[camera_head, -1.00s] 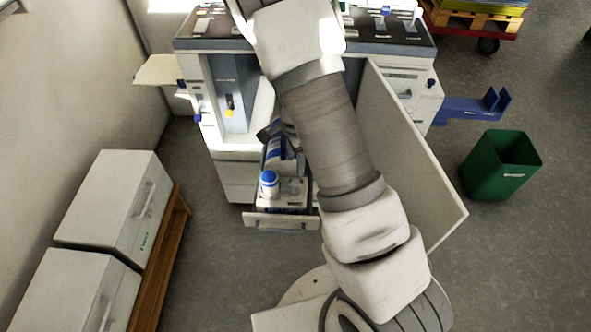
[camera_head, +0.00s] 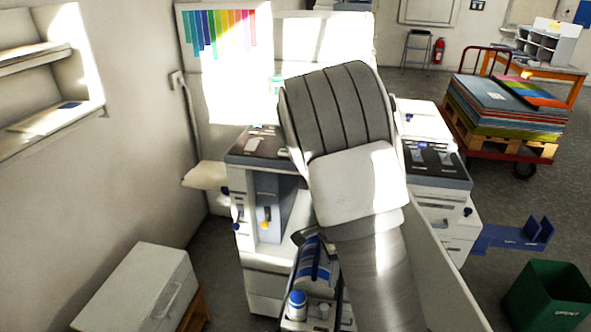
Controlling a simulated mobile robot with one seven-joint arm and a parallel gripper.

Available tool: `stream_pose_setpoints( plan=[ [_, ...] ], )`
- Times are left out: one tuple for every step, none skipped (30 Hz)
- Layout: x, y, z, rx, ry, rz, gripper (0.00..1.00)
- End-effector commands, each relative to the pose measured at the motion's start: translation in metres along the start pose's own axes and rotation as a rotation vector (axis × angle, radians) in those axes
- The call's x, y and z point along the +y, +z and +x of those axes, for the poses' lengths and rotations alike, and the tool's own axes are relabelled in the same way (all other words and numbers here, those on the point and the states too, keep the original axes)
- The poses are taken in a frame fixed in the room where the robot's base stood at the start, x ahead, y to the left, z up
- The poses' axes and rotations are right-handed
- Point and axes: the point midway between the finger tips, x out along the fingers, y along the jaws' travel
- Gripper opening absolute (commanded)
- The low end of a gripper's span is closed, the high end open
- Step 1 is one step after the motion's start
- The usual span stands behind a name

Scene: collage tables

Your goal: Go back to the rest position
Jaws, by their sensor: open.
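My arm (camera_head: 365,185) rises through the middle of the view, with its bent joint high up in front of the large machine. My gripper cannot be made out; the arm hides what is behind it. The machine (camera_head: 262,150) stands behind the arm, its middle partly covered. An open drawer or tray (camera_head: 296,325) at its foot holds a white bottle with a blue cap (camera_head: 296,304) and blue-striped cylinders (camera_head: 314,262).
A white cabinet (camera_head: 140,285) stands at the lower left, below wall shelves (camera_head: 45,120). A green bin (camera_head: 548,295) and a blue bracket (camera_head: 515,236) are at the right. A loaded cart (camera_head: 505,105) stands behind. Grey floor between them is free.

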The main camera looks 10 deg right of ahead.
Motion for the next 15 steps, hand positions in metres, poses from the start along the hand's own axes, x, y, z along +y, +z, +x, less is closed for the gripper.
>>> stream_pose_setpoints(
  plan=[
    [0.0,0.0,-0.004,-0.003,-0.003,-0.006,0.64],
    [0.001,0.001,-0.007,-0.007,-0.007,-0.013,0.64],
    [0.001,0.002,-0.014,-0.014,-0.013,-0.027,0.64],
    [0.002,0.003,-0.021,-0.02,-0.019,-0.043,0.64],
    [0.003,0.005,-0.029,-0.028,-0.028,-0.063,0.64],
    [0.005,0.008,-0.042,-0.04,-0.041,-0.094,0.64],
    [0.007,0.009,-0.052,-0.049,-0.052,-0.121,0.64],
    [0.009,0.011,-0.064,-0.057,-0.064,-0.152,0.64],
    [0.013,0.014,-0.079,-0.068,-0.082,-0.196,0.64],
    [0.016,0.016,-0.091,-0.074,-0.095,-0.231,0.64],
    [0.019,0.018,-0.102,-0.08,-0.109,-0.266,0.64],
    [0.024,0.02,-0.117,-0.085,-0.128,-0.312,0.64],
    [0.028,0.021,-0.128,-0.087,-0.142,-0.348,0.64],
    [0.032,0.023,-0.139,-0.089,-0.156,-0.382,0.64],
    [0.037,0.024,-0.153,-0.088,-0.174,-0.431,0.64]
  ],
)
